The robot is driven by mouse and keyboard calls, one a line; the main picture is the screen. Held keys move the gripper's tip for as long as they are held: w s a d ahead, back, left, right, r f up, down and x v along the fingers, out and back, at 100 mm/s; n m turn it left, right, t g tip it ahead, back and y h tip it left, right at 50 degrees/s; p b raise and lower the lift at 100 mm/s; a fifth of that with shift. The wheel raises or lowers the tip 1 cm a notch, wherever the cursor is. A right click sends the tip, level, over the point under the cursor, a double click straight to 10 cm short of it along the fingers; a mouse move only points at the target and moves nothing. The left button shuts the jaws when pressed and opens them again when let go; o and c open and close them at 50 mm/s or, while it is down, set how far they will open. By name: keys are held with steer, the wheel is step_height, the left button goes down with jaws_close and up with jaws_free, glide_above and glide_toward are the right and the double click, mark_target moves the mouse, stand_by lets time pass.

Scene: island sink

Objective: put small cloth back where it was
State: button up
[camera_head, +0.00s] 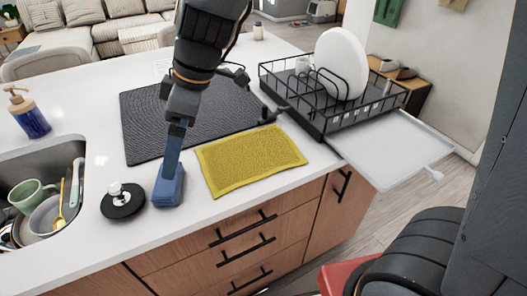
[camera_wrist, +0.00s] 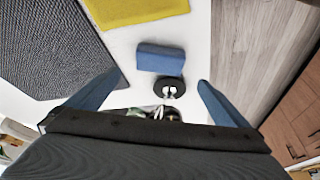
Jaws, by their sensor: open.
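A yellow cloth (camera_head: 250,158) lies flat on the white counter near its front edge; part of it shows at the top of the wrist view (camera_wrist: 140,8). A small blue block-like piece (camera_head: 168,190), like a sponge or folded cloth, stands on the counter to its left; it also shows in the wrist view (camera_wrist: 160,59). I cannot tell which of the two is the small cloth. My gripper (camera_head: 171,168) points down over the blue piece, and one blue finger hides part of it. In the wrist view my gripper (camera_wrist: 157,79) is open and empty, the fingertips wide apart.
A round black stopper (camera_head: 122,205) sits left of the blue piece, beside the sink (camera_head: 75,150) with dishes. A dark mat (camera_head: 140,125) lies behind. A black dish rack (camera_head: 325,122) with a white plate stands right. A soap bottle (camera_head: 32,118) is far left.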

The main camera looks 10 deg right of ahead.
steer(key=d+f+m+h, duration=0.1)
steer(key=d+m, duration=0.2)
steer(key=d, duration=0.2)
steer(key=d+f+m, duration=0.2)
steer(key=d+m, duration=0.1)
steer(key=d, duration=0.3)
steer(key=d+f+m+h, duration=0.1)
steer(key=d+f+m, duration=0.1)
steer(key=d, duration=0.4)
steer(key=shift+w+d+f+m+t+h, duration=0.2)
steer(key=shift+w+m+t+h, duration=0.15)
steer(key=shift+m, duration=0.25)
steer(key=s+d+f+m+h, duration=0.1)
steer(key=s+d+m, duration=0.1)
steer(key=d+m, duration=0.2)
steer(key=s+d+f+m, duration=0.2)
steer(key=d+m, duration=0.1)
steer(key=d, duration=0.4)
steer(key=shift+d+m+h, duration=0.3)
steer(key=shift+m+h, duration=0.05)
steer(key=shift+m, duration=0.05)
steer(key=shift+w+f, duration=0.1)
